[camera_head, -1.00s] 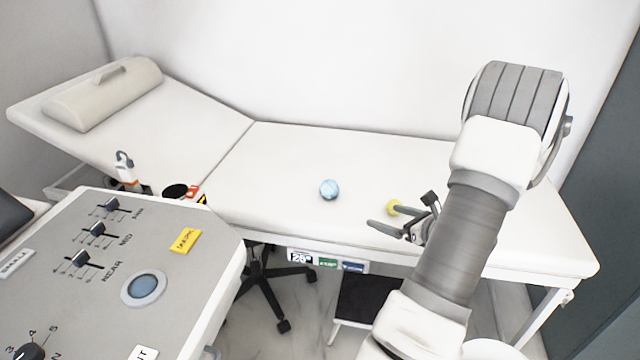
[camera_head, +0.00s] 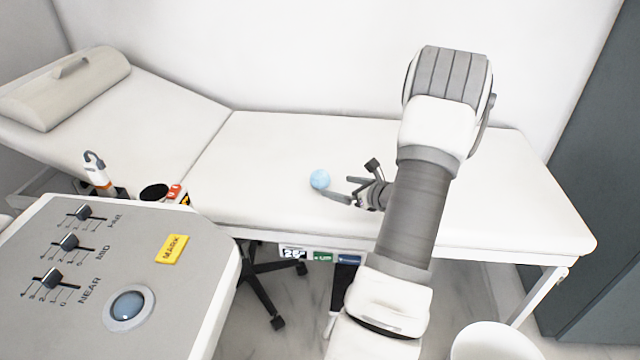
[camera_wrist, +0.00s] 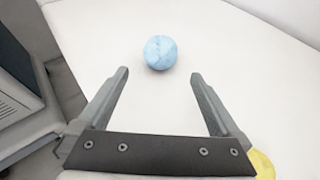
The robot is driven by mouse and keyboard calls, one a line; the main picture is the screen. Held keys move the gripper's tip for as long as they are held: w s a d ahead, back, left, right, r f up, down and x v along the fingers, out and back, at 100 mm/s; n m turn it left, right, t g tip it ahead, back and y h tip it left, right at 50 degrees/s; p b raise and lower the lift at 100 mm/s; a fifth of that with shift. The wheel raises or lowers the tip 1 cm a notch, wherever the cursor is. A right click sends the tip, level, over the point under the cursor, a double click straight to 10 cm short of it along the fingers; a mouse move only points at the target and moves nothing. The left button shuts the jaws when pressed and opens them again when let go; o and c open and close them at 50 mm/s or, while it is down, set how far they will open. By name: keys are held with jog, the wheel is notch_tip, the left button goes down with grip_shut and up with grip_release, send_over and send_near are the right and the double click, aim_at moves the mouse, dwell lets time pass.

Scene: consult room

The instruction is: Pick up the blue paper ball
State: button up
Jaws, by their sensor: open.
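The blue paper ball (camera_head: 320,179) rests on the white padded couch (camera_head: 270,150). In the wrist view the ball (camera_wrist: 160,52) lies beyond the fingertips, roughly centred between them. My gripper (camera_head: 336,189) is open and empty, just to the right of the ball in the head view. In the wrist view both fingers of my gripper (camera_wrist: 160,75) are spread wide, with bare couch between them.
A yellow thing (camera_wrist: 262,165) shows at the lower right of the wrist view, beside my gripper. A grey control panel (camera_head: 190,290) stands at the front left. A white bin (camera_head: 490,342) is on the floor.

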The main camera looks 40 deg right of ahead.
aim_at(327, 183)
jog(key=b+x, duration=0.2)
jog(key=x, duration=0.7)
jog(key=shift+r, duration=0.1)
jog(key=c, duration=1.2)
